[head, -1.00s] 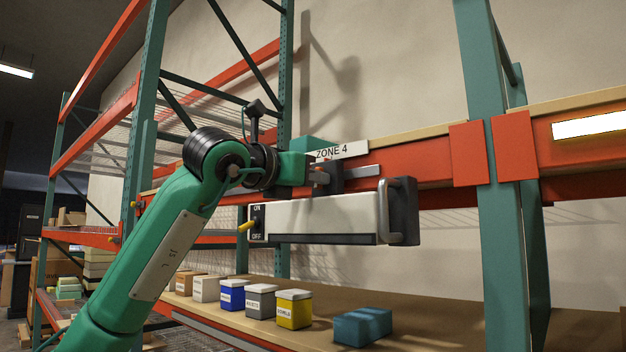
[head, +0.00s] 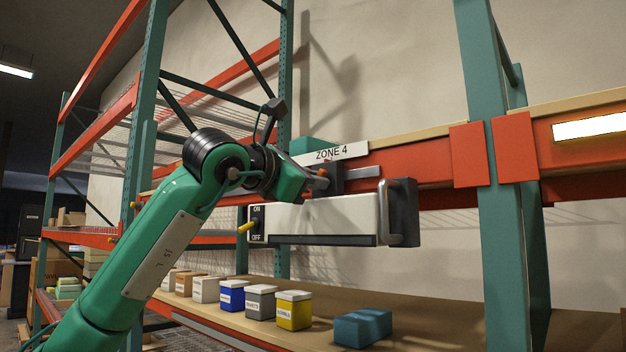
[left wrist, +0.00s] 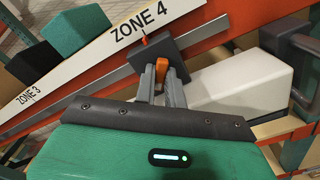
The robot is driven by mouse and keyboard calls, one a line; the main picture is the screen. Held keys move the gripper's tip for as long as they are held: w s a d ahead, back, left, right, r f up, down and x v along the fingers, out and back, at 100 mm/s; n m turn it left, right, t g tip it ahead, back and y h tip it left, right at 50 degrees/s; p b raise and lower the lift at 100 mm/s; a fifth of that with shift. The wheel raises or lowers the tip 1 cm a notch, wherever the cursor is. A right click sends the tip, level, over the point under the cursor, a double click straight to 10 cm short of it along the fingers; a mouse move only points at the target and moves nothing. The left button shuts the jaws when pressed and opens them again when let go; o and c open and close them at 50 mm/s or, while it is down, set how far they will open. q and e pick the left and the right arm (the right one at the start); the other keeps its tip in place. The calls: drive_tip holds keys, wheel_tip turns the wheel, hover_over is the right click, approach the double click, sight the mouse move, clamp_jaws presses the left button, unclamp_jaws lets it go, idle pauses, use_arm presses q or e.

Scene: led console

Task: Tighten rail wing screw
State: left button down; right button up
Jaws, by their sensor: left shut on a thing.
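The orange wing screw (left wrist: 162,67) sits on a dark clamp block (left wrist: 158,62) at the rail (head: 364,171). My left gripper (head: 318,183) has its fingers shut on the wing screw, and the left wrist view shows the two fingers (left wrist: 161,92) around it. The wrist is rolled, so the scene looks tilted in that view. The white console (head: 320,219) hangs below the block, with an ON/OFF plate, a yellow lever (head: 246,227) and a dark handle (head: 402,212) at its right end. My right gripper is not in view.
A ZONE 4 label strip (head: 340,152) runs along the orange beam just above the block. A teal upright (head: 489,180) stands to the right. Several small boxes, including a yellow one (head: 294,312), and a blue block (head: 362,327) stand on the shelf below.

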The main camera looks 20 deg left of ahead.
use_arm(q)
drive_tip(key=shift+d+f, duration=0.1)
drive_tip(key=shift+f, duration=0.1)
drive_tip(key=c, duration=1.8)
unclamp_jaws()
drive_tip(key=o, duration=0.3)
drive_tip(key=shift+s+r, duration=0.1)
drive_tip(key=shift+o, duration=0.2)
drive_tip(key=shift+r, duration=0.1)
drive_tip(key=shift+s, duration=0.15)
